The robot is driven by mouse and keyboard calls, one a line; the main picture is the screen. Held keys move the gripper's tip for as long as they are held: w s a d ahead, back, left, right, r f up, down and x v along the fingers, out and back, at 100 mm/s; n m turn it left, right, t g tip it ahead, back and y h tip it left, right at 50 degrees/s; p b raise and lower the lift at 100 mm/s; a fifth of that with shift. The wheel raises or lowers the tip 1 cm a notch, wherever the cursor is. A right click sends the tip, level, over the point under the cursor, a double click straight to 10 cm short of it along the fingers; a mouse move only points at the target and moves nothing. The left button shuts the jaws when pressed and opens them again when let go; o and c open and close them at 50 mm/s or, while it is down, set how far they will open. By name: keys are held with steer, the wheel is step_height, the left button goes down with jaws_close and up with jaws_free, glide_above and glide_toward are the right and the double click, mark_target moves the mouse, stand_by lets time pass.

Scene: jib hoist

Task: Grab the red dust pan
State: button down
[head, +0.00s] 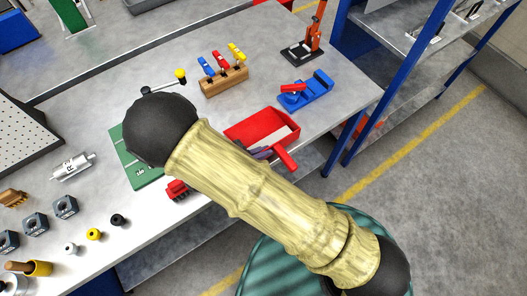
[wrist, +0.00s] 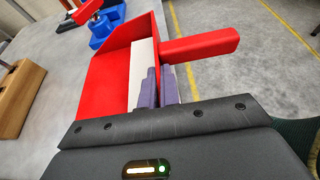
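The red dust pan (head: 252,131) lies near the table's front edge in the head view, its handle (head: 286,158) pointing out past the edge. Part of the pan is hidden behind my arm. In the wrist view the pan (wrist: 105,85) fills the left middle, with a pale strip inside and the handle (wrist: 203,46) reaching right. My gripper (wrist: 160,80) has purple fingers close together, one on each side of the pan's thin handle-side wall. They look shut on that wall. Whether the pan is lifted cannot be told.
A blue clamp-like tool (head: 308,92) with a red part stands behind the pan. A wooden block (head: 224,81) with coloured tools is further left. A green board (head: 128,160) and small parts lie at left. A blue-post shelf (head: 362,95) stands at right.

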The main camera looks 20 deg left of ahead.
step_height(320, 180, up, 9)
steer(key=shift+f+b, duration=0.15)
steer(key=shift+b, duration=0.3)
stand_by(0.4)
